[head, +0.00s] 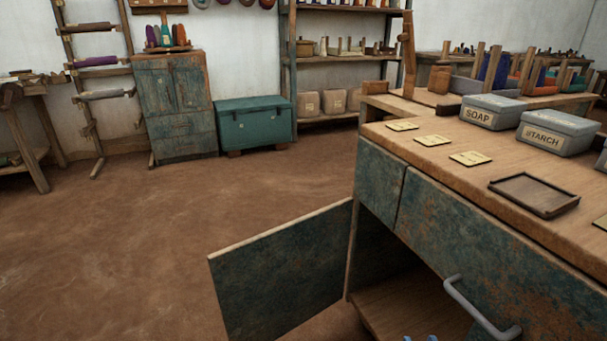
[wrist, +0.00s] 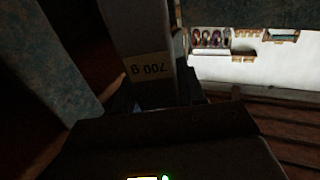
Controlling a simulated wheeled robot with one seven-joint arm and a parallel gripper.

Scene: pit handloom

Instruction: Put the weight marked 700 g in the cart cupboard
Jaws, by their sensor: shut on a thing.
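The weight marked 700 g (wrist: 146,66) is a grey block with a pale label, which reads upside down in the wrist view. My gripper (wrist: 156,98) is shut on it; the weight's far end runs out of the top of that view. The cart cupboard (head: 400,300) is the opening at the lower front of the cart, with a bare wooden floor. Its blue-green door (head: 285,275) stands wide open to the left. The weight cannot be made out in the head view, and the cupboard's deep inside is hidden.
The cart top (head: 440,155) holds a soap tin (head: 492,112), a starch tin (head: 556,132), a shallow wooden tray (head: 533,195) and several yellow cards. A curved metal handle (head: 480,310) sticks out at the cart's front. Open brown floor (head: 150,230) lies left of the door.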

